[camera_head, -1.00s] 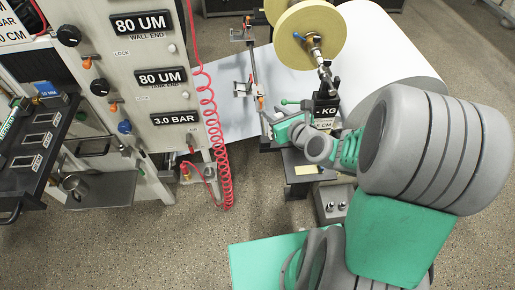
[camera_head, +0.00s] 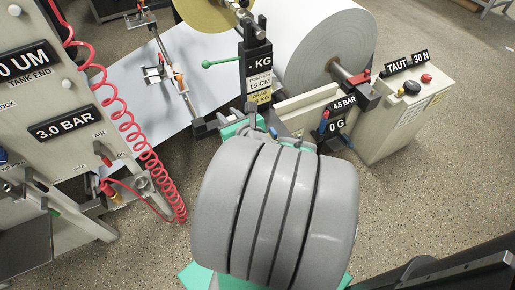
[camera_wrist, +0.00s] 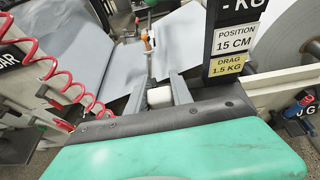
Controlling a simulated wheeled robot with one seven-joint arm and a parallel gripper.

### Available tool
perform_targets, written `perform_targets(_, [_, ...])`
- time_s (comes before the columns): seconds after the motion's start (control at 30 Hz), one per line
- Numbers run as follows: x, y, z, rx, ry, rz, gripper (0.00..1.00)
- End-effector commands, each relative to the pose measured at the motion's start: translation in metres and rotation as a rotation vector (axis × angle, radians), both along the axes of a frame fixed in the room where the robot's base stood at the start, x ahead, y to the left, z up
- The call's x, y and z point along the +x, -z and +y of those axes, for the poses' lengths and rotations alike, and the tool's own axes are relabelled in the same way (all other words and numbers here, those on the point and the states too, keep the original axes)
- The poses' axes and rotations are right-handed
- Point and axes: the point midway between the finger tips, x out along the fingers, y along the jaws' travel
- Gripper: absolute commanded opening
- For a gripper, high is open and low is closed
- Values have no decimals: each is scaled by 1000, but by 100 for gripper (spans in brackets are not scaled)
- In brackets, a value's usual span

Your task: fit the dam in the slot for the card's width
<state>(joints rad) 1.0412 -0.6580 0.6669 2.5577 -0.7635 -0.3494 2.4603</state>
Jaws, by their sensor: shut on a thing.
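My gripper (camera_wrist: 159,90) shows in the wrist view with its two grey fingers on either side of a small white block (camera_wrist: 159,98). It is shut on this block; I cannot tell whether the block is the dam. In the head view my own arm hides the fingers and the block. A black post reading "POSITION 15 CM" and "DRAG 1.5 KG" (camera_wrist: 233,50) stands just right of the fingers; it also shows in the head view (camera_head: 257,60). I cannot make out the dam, its slot or the card for certain.
A pale web (camera_head: 120,75) runs behind the post from a large roll (camera_head: 330,45). A green lever (camera_head: 222,62) sticks out left of the post. A rod stand (camera_head: 168,70) is further left. A red coiled hose (camera_head: 135,130) hangs by the left panel (camera_head: 50,95).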

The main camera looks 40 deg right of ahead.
Motion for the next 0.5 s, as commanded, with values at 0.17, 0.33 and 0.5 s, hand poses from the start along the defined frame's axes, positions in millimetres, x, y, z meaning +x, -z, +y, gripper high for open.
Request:
perform_targets(0.17, [-4,16,-14,2,29,2,0])
perform_targets(0.33, [6,33,-44,4,29,2,0])
perform_targets(0.5, [23,54,-90,2,28,1,0])
